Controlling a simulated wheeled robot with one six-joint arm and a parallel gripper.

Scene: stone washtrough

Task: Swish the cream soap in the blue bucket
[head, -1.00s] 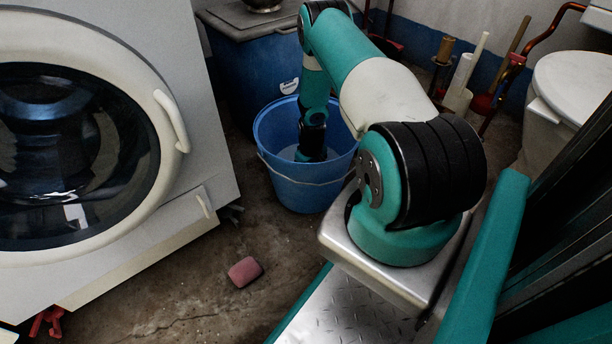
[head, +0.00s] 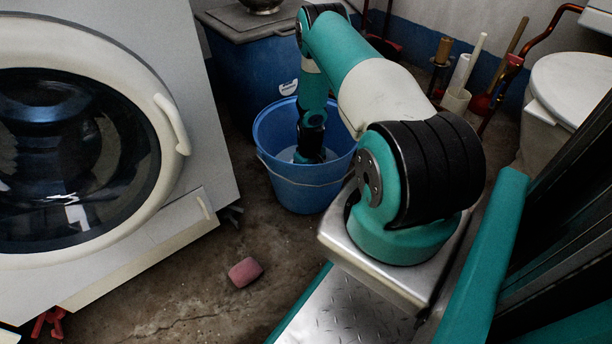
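The blue bucket (head: 300,185) stands upright on the floor in the head view, with a thin handle hanging across its front. Pale liquid shows inside it around the end of my arm. My arm reaches down into the bucket, and its dark end is low inside. My gripper's fingers are hidden in the bucket, so I cannot see whether they are open or shut. The cream soap is not visible.
A pink block (head: 245,271) lies on the floor in front of the washing machine (head: 190,75) at left. A blue bin (head: 245,75) stands behind the bucket. A toilet (head: 570,85) and a holder with several sticks (head: 456,100) are at right.

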